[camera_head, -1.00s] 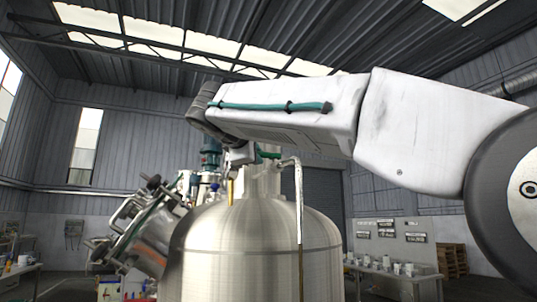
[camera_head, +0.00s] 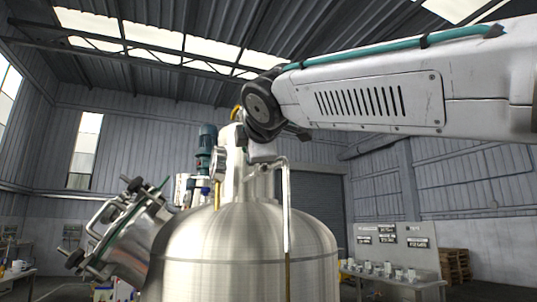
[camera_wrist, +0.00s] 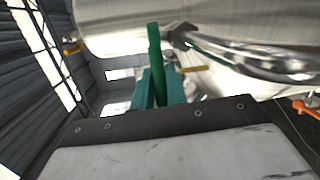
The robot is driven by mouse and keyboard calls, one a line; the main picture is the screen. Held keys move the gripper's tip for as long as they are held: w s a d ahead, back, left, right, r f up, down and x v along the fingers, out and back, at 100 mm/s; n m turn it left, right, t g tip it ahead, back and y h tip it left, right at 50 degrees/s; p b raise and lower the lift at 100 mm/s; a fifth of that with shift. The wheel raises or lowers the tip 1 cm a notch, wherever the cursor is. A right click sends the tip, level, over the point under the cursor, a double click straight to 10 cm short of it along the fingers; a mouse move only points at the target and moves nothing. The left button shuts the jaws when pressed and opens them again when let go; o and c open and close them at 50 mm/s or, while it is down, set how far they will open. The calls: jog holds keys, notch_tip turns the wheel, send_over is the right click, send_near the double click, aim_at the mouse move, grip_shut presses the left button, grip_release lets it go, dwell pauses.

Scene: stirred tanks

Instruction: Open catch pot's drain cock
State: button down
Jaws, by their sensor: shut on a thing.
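My gripper (camera_wrist: 158,82) has teal fingers, shut on the lever's lower part in that view. A steel vessel (camera_wrist: 120,22) fills the top of the wrist view. In the head view the lever and my fingers are hidden around my wrist, above the big domed steel tank (camera_head: 245,240). A thin bent pipe (camera_head: 286,200) runs down in front of that tank.
Yellow handles (camera_wrist: 195,69) show close to the lever. A tilted vessel with a clamped lid (camera_head: 125,230) stands left of the tank, and a blue-green motor (camera_head: 207,150) rises behind. A bench with cups (camera_head: 395,278) is at the right.

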dwell(0.3)
jog(key=c, duration=1.4)
grip_release()
jog(key=v, duration=0.7)
jog(key=shift+s, duration=0.4)
